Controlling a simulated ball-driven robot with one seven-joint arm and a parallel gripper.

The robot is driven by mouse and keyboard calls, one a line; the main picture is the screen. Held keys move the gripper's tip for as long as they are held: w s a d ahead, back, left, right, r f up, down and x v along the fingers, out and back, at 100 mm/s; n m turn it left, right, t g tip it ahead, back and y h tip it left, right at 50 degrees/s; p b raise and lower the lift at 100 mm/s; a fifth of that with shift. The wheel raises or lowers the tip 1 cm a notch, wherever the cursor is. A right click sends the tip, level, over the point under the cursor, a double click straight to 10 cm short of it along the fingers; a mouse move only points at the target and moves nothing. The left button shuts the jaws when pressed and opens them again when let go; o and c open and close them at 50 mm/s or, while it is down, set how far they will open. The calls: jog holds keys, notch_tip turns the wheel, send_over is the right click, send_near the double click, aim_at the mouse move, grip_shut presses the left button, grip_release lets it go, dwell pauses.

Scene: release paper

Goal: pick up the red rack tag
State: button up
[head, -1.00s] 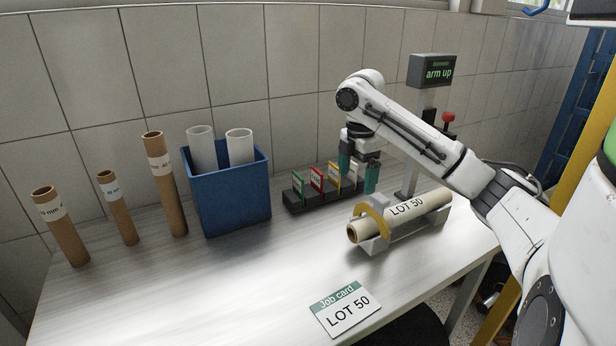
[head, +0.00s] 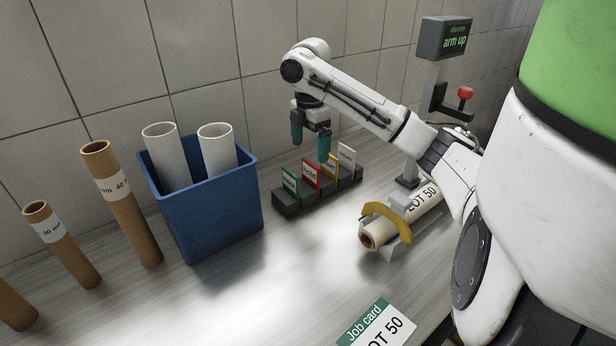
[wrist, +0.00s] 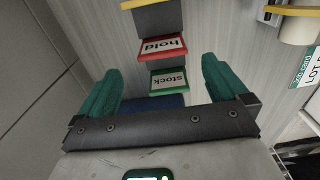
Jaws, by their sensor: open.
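The red rack tag (head: 311,174), lettered "hold", stands in a dark rack (head: 287,207) between a green tag (head: 290,185) and a yellow tag (head: 331,165). A white tag (head: 347,157) stands at the rack's right end. My gripper (head: 310,150) is open and empty above the rack, with its teal fingers pointing down. In the wrist view the red tag (wrist: 162,46) lies ahead of the fingertips, near the top middle. The green "stock" tag (wrist: 168,82) lies between the fingertips in that picture, below the gripper.
A blue bin (head: 212,212) with two white tubes stands left of the rack. Brown tubes (head: 122,203) stand further left. A rolled LOT 50 tube (head: 376,236) lies in a cradle right of the rack. A post carries an "arm up" display (head: 447,40). A job card (head: 377,325) lies in front.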

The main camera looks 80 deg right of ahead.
aim_at(311, 163)
notch_tip(311, 163, down, 8)
jog(key=shift+s+f, duration=0.15)
dwell(0.3)
jog(key=c, duration=1)
